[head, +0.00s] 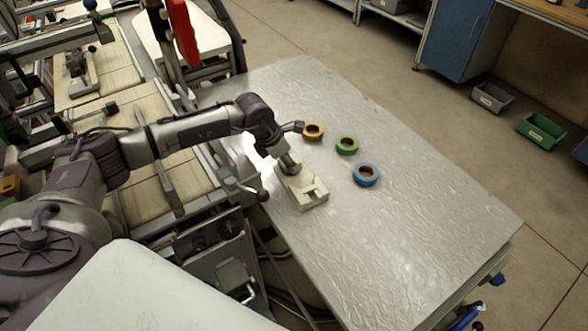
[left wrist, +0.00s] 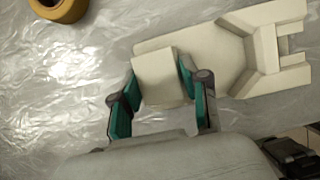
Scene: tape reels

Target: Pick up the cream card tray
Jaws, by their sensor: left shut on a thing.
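The cream card tray (head: 310,194) is at the left part of the silver table in the head view, close to the table's left edge. In the left wrist view the tray (left wrist: 225,60) shows a raised block (left wrist: 160,77) at one end and a notched slot at the other. My left gripper (left wrist: 160,100) has its teal-lined fingers on both sides of the raised block, shut on it. In the head view my left gripper (head: 289,165) comes down onto the tray's far end. I cannot tell whether the tray is clear of the table. My right gripper is not in view.
A yellow tape reel (head: 313,131), a green reel (head: 346,146) and a blue reel (head: 367,174) lie beyond and right of the tray. The yellow reel also shows in the left wrist view (left wrist: 68,8). The table's right and near parts (head: 420,230) are bare. Conveyor machinery stands at left.

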